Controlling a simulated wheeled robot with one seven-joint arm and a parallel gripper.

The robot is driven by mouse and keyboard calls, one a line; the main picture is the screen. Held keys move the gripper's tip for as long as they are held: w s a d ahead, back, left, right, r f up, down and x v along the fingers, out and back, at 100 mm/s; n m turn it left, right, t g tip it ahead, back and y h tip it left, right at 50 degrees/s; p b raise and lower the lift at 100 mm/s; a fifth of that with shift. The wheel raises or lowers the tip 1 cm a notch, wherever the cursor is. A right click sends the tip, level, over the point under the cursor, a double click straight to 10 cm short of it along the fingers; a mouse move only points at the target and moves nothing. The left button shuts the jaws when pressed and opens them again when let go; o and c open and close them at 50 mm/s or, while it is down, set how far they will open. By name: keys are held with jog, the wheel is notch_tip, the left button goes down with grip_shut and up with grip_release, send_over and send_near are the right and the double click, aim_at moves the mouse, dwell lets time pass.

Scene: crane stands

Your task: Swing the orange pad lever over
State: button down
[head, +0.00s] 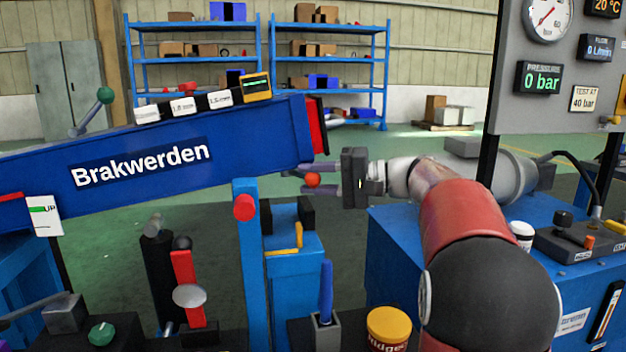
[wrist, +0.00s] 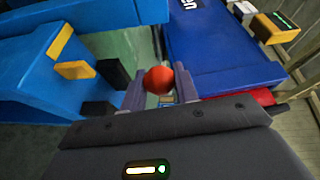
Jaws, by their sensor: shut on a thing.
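The lever's shaft and pivot are mostly hidden behind the ball and fingers.
The boom with the "Brakwerden" lettering lies close to my fingers. A blue bench (head: 395,225) is at right, under a gauge panel (head: 562,70).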

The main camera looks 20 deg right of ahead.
jog(key=shift+d, duration=0.2)
jog(key=c, duration=1.1)
grip_release()
jog(key=shift+c, duration=0.2)
jog(key=shift+o, duration=0.3)
jog(key=v, duration=0.7)
jog(key=shift+d, duration=0.35)
jog(key=shift+s, duration=0.2)
